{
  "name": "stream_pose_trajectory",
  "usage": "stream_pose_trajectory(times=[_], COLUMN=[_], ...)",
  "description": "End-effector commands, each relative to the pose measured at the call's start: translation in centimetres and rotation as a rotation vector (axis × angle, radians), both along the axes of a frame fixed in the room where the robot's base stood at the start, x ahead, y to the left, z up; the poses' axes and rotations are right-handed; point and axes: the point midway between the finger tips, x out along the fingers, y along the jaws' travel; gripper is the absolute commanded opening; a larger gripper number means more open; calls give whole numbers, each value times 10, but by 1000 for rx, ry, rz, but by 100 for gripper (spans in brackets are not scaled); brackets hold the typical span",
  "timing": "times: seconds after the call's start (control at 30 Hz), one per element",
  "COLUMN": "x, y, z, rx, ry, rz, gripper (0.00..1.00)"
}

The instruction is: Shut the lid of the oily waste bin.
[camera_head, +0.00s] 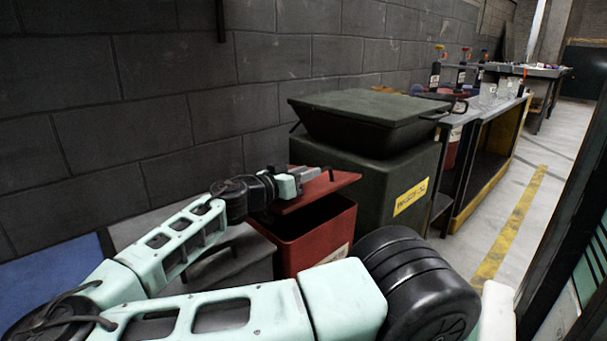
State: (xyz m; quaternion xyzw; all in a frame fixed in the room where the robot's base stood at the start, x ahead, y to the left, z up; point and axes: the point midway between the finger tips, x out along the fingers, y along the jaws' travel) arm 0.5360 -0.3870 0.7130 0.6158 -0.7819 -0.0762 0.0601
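A red bin (308,251), which looks like the oily waste bin, stands low in the middle, its dark inside showing. Its red lid (341,184) is raised above the opening and slightly tilted, leaving a gap at the front. A pale label on the bin's front right is partly hidden by my arm. My gripper (317,173) is at the upper left part of the lid, close to a small dark handle (329,171). I cannot tell whether it touches the lid or handle. The fingers are too small to show whether they are open or shut.
A large dark green bin (376,185) with a closed lid stands right behind the red bin. A grey box (235,260) is at its left. The block wall (150,110) runs behind. A workbench (478,125) with bottles stands farther back, with free floor at right.

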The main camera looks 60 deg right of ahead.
Motion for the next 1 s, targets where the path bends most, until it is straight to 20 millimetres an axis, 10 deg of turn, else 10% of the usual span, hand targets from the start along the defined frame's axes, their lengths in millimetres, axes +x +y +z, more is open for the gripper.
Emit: stream_pose_trajectory(times=[0.27,1.0], x=[6,40], y=[22,163], z=[2,1], rx=[-2,0], ry=[1,1], rz=[5,2], gripper=[33,33])
